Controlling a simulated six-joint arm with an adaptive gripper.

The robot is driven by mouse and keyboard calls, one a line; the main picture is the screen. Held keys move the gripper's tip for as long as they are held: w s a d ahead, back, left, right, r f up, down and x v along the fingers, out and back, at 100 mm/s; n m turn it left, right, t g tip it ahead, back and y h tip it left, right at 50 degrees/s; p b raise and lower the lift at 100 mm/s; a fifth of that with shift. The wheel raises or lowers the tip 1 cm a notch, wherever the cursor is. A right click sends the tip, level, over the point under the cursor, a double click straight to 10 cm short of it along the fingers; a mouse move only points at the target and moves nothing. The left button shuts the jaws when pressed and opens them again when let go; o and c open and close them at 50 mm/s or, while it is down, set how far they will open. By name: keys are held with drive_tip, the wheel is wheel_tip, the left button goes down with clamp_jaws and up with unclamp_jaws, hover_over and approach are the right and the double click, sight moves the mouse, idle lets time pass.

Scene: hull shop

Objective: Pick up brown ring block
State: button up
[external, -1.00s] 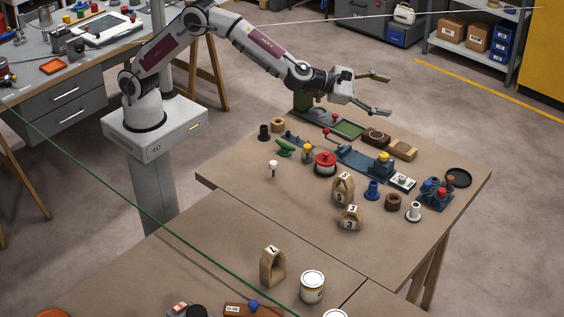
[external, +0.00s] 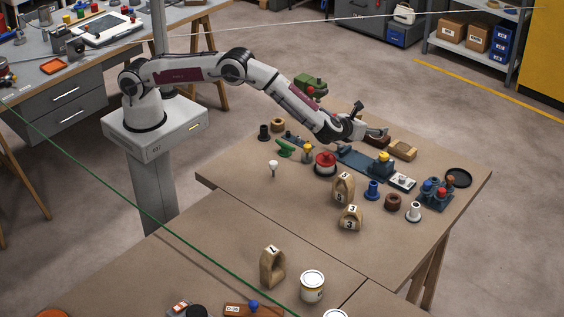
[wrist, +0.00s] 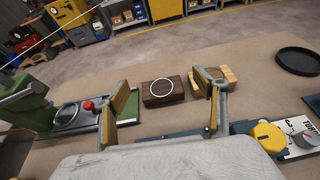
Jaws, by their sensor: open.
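The brown ring block (wrist: 150,99) is a dark brown rectangular block with a white ring on its top. In the wrist view it lies flat on the table, framed between my two fingers and apart from both.
A light wooden block (wrist: 231,76) lies just right of the brown block, partly behind my right finger. A green-and-grey device with a red knob (wrist: 89,105) stands to the left. A blue base with a yellow knob (wrist: 268,136) is near right. A black dish (wrist: 299,61) is far right.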

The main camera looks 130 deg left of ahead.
sight(372, 140)
drive_tip(key=shift+s+a+f, duration=0.1)
drive_tip(key=shift+s+f, duration=0.2)
drive_tip(key=shift+f, duration=0.1)
drive_tip(key=shift+f, duration=1.75)
drive_tip(key=shift+f, duration=0.55)
wheel_tip(372, 140, down, 3)
drive_tip(key=shift+r, duration=0.2)
drive_tip(key=shift+x, duration=0.85)
drive_tip(key=shift+a+f, duration=0.15)
drive_tip(key=shift+a, duration=0.45)
